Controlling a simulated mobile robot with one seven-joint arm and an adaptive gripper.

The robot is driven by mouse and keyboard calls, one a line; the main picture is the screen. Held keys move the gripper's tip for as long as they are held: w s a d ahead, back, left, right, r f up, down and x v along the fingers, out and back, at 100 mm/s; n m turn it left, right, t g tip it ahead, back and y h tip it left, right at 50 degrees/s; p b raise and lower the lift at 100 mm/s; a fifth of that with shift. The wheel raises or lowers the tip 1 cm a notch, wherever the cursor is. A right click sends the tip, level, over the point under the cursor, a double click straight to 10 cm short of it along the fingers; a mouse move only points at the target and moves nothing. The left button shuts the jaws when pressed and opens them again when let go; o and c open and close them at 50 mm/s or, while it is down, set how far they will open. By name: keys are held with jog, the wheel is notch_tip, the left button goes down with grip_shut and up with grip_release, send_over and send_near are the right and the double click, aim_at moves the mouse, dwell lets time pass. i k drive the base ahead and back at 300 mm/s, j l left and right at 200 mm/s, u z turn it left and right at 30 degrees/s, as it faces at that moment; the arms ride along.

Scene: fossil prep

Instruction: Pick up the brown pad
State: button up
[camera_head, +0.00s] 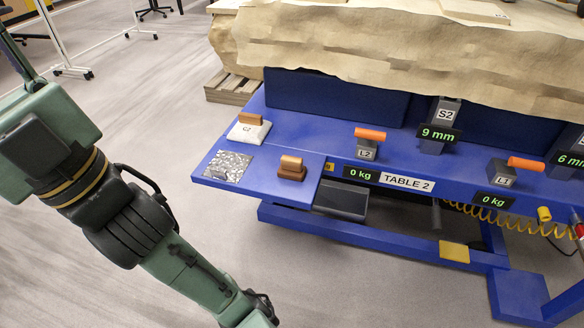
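A small brown block with a lighter tan top (292,168) sits on the blue table's left part, near its front edge. It looks like the brown pad, though I cannot be sure of the name. Another brown piece (250,118) sits on a white base marked C2, further back. My green arm crosses the left of the view and runs out at the bottom edge. My gripper is not in view, so its state does not show.
A speckled grey square (226,166) lies left of the brown block. Orange-handled blocks marked L2 (367,152) and L1 (502,172) stand to the right on the blue table (322,137). A large tan rock slab (400,52) is behind. The floor at front left is clear.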

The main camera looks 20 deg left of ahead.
aim_at(291, 168)
jog(key=i+l+u, duration=0.1)
jog(key=l+u, duration=0.2)
jog(key=u, duration=0.2)
jog(key=l+u, duration=0.3)
jog(key=u, duration=0.15)
jog(key=l+u, duration=0.3)
jog(key=l, duration=0.95)
jog(key=i+l, duration=0.45)
jog(key=l, duration=0.25)
